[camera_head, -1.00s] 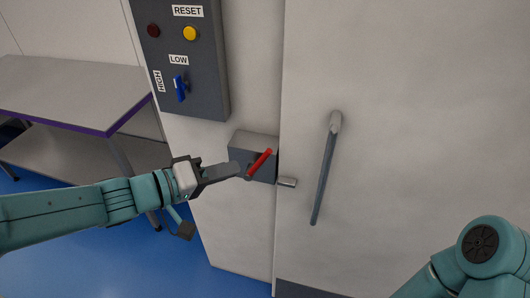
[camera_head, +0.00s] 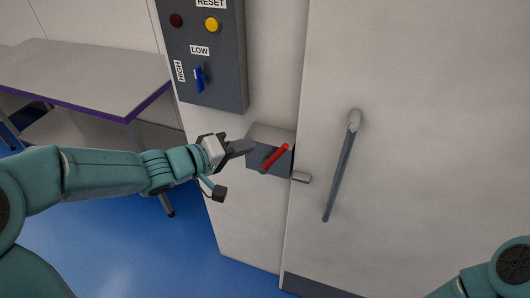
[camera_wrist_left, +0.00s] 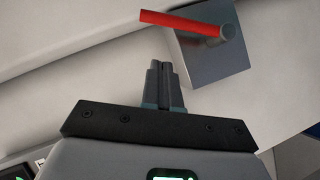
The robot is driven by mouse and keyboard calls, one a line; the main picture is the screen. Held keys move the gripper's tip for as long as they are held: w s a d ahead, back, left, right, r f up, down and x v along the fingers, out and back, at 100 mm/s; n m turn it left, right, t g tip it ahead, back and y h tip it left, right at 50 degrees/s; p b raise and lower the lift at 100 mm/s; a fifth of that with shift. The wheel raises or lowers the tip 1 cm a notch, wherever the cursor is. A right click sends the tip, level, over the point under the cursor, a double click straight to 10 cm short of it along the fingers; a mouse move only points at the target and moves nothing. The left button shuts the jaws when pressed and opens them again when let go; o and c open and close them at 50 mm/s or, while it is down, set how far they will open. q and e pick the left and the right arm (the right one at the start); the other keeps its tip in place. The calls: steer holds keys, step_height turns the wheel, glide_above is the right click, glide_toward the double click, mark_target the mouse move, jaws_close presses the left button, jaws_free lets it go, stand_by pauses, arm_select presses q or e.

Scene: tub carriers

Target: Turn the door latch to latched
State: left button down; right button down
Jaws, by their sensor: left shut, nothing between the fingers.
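The door latch is a grey box (camera_head: 262,135) on the wall beside the door's left edge, with a red lever (camera_head: 275,156) slanting up to the right in the head view. A small metal piece (camera_head: 301,177) sits on the door edge beside the box. In the left wrist view the red lever (camera_wrist_left: 178,22) and its box (camera_wrist_left: 212,62) are just beyond the fingers. My left gripper (camera_head: 250,146) is shut and empty, close to the box's left side in the head view; the wrist view (camera_wrist_left: 162,68) shows its tips apart from the lever. My right gripper is out of view.
The pale door (camera_head: 420,130) has a long grey handle (camera_head: 341,168) right of the latch. A dark control panel (camera_head: 205,50) with a blue switch (camera_head: 199,79) is above. A table (camera_head: 80,75) stands at the left. Blue floor (camera_head: 150,250) is open below.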

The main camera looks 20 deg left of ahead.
mark_target(275, 156)
arm_select(q)
steer(key=shift+w+d+f+b, duration=0.15)
steer(key=shift+w+d+f, duration=0.25)
steer(key=shift+d, duration=0.35)
steer(key=shift+w+d+f+b, duration=0.15)
steer(key=shift+w+d+f, duration=0.2)
steer(key=shift+d, duration=0.35)
steer(key=shift+w+d+f+b, duration=0.15)
steer(key=shift+w+d+f, duration=0.2)
steer(key=shift+d, duration=0.4)
steer(key=shift+s+a, duration=0.1)
